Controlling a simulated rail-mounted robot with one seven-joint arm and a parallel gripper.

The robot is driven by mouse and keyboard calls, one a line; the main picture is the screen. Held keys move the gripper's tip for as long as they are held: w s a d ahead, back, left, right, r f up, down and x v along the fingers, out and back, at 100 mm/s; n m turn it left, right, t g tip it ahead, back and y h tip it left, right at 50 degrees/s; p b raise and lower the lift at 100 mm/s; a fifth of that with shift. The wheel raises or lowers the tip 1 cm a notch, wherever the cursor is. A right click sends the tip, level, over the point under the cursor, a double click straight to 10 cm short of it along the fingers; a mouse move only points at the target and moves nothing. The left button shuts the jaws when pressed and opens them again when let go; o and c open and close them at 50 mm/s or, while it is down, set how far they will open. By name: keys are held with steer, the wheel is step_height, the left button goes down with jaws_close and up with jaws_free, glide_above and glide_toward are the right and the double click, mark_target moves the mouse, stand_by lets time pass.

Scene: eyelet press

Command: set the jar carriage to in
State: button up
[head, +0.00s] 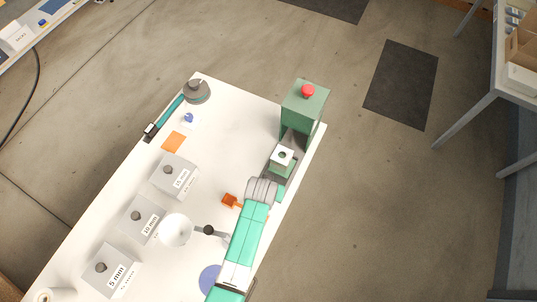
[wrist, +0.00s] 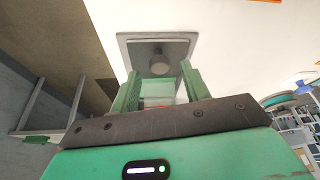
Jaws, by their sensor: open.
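The green press (head: 303,104) with a red button on top stands at the table's far right corner. In the wrist view a grey square plate with a pale rim (wrist: 126,42) bears a dark round knob (wrist: 159,62); it looks like the jar carriage. My gripper (wrist: 160,80) is open, its two green fingers on either side and just below the knob in the picture; I cannot tell whether they touch it. In the head view my gripper (head: 282,163) is in front of the press, and it and my arm hide much of the carriage there.
Grey boxes with knobs, such as the 15 mm box (head: 174,176), line the table's left side. A white round dish (head: 175,229), an orange piece (head: 230,201) and a lamp (head: 196,91) also stand on the table. Its right edge runs close beside my arm.

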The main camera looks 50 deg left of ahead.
steer(key=shift+x, duration=0.85)
